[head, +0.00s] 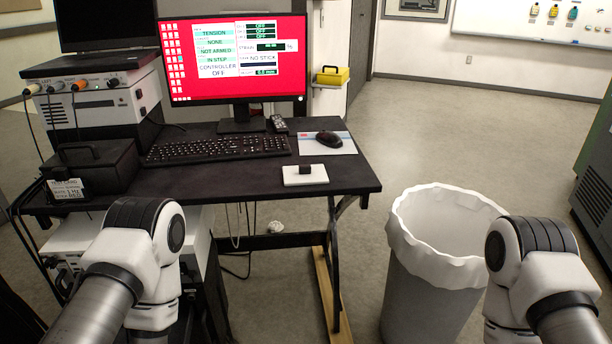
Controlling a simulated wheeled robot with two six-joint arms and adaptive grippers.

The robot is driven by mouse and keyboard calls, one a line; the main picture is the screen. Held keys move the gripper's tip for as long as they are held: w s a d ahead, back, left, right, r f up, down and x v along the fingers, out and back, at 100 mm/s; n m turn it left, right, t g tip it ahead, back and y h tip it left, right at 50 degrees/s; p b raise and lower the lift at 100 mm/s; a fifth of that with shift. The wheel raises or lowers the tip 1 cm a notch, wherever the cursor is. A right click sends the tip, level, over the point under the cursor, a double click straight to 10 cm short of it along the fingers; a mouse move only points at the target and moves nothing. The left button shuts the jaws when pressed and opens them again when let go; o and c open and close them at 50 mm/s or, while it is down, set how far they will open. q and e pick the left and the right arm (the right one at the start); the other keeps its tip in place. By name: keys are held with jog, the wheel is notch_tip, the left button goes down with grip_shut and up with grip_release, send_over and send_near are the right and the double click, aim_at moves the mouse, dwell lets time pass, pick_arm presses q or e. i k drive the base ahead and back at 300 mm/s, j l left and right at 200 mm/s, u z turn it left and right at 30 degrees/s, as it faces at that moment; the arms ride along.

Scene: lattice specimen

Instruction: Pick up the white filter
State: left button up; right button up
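I cannot tell for sure which thing is the white filter. A flat white square piece (305,180) with a small black block (305,169) on it lies near the front right edge of the black desk. A small crumpled-looking white item (276,227) shows low down beneath the desk, too small to identify. My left arm comes in at the lower left and my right arm at the lower right, beside the bin. Both grippers are out of the picture.
A lined bin (425,290) stands right of the desk. The floor behind it is open.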

aim_at(300, 175)
jog(key=u, duration=1.65)
jog(key=z, duration=1.5)
jog(key=i+j+z, duration=0.2)
jog(key=j+z, duration=0.3)
jog(key=i+j+z, duration=0.15)
jog(key=j+z, duration=0.3)
jog(key=j, duration=0.15)
jog(key=j+z, duration=0.5)
jog(key=j, duration=0.1)
